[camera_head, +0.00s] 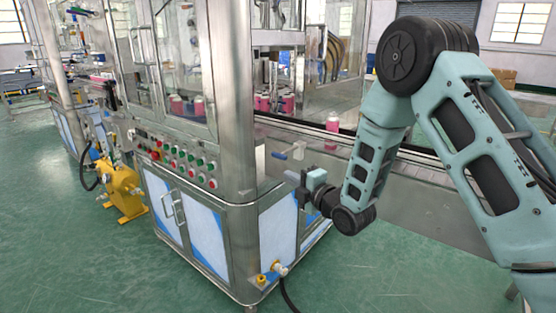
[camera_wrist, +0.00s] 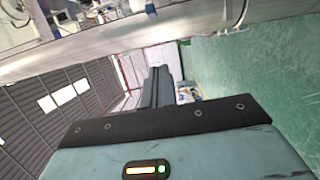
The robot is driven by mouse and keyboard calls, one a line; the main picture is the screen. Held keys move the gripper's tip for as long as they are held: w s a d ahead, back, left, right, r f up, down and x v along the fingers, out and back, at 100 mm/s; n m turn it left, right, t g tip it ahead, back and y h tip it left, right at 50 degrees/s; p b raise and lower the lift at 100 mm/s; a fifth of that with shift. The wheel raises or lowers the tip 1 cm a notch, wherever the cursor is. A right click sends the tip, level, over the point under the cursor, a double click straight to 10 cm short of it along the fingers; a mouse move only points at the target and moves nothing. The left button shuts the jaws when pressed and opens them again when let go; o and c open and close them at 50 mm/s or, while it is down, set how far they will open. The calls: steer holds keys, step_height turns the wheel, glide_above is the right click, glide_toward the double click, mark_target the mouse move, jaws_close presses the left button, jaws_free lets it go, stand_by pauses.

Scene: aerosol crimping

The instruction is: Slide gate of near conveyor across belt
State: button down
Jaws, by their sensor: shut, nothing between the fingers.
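The near conveyor (camera_head: 400,158) runs along the machine's right side, with a dark belt edge and a steel side wall. A small steel bracket with a blue handle (camera_head: 280,155) sticks out at the conveyor's left end, by the machine's corner post; it may be the gate, but I cannot tell for sure. My gripper (camera_head: 301,190) is shut and empty, in front of the conveyor's side wall, below and slightly right of the blue handle, apparently apart from it. In the wrist view, its dark fingers (camera_wrist: 158,88) are together; no gate is clear there.
A pink bottle (camera_head: 332,121) stands on the conveyor, with more bottles (camera_head: 275,103) inside the glazed machine. The cabinet with a button panel (camera_head: 185,160) stands left of my gripper. A yellow unit (camera_head: 124,190) is farther left. Green floor in front is open.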

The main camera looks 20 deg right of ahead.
mark_target(290, 151)
steer(key=w+p, duration=0.3)
steer(key=w, duration=0.7)
steer(key=shift+w, duration=0.4)
steer(key=shift+a, duration=0.1)
steer(key=w+d+b, duration=0.2)
steer(key=d+b, duration=0.1)
steer(key=w+d+b, duration=0.1)
steer(key=d, duration=0.1)
steer(key=shift+w+d+f+b, duration=0.1)
steer(key=shift+w+f+b, duration=0.05)
steer(key=shift+w+b, duration=0.2)
steer(key=shift+w+d+r, duration=0.2)
steer(key=shift+d+r, duration=0.05)
steer(key=shift+d, duration=0.05)
